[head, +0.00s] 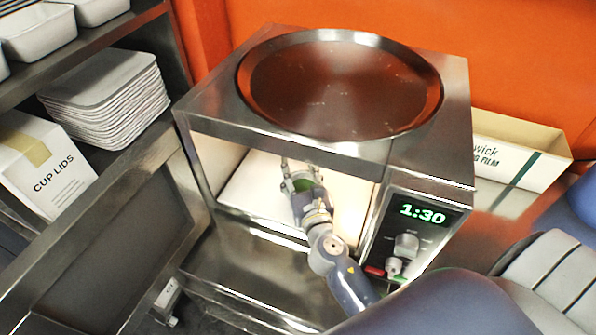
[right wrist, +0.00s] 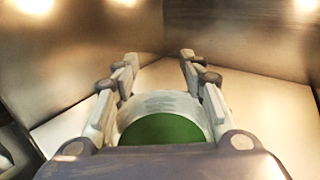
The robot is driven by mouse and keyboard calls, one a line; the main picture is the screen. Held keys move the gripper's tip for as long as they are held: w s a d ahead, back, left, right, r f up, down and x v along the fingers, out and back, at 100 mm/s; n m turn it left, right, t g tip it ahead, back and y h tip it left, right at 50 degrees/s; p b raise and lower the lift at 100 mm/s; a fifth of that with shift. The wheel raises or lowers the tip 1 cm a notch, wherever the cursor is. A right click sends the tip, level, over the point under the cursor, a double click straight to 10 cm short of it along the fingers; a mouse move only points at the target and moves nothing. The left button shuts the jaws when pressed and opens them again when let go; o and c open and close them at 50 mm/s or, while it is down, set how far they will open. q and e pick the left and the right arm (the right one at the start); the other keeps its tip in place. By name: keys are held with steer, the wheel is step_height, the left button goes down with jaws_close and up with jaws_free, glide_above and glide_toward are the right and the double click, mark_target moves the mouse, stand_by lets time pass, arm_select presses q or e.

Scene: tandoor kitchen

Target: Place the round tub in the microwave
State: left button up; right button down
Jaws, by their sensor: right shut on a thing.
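The microwave (head: 230,209) is a steel box on a steel counter, with its front open and a lit white floor inside. My right gripper (head: 301,168) reaches through the opening into the cavity. In the right wrist view my right gripper (right wrist: 155,75) is shut on the round tub (right wrist: 165,102), one finger on each side. The tub is pale and translucent with green inside. In the head view only a bit of green of the tub (head: 303,185) shows between the fingers. Whether it touches the floor I cannot tell. My left gripper is not in view.
A large round dark tray (head: 340,85) lies on top of the microwave. The control panel (head: 410,235) shows 1:30 at the opening's right. The cavity walls (right wrist: 245,30) stand close behind and beside the gripper.

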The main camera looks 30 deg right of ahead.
steer(key=shift+f, duration=0.35)
steer(key=c, duration=0.6)
jaws_free()
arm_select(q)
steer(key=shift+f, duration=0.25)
arm_select(e)
steer(key=shift+r, duration=0.1)
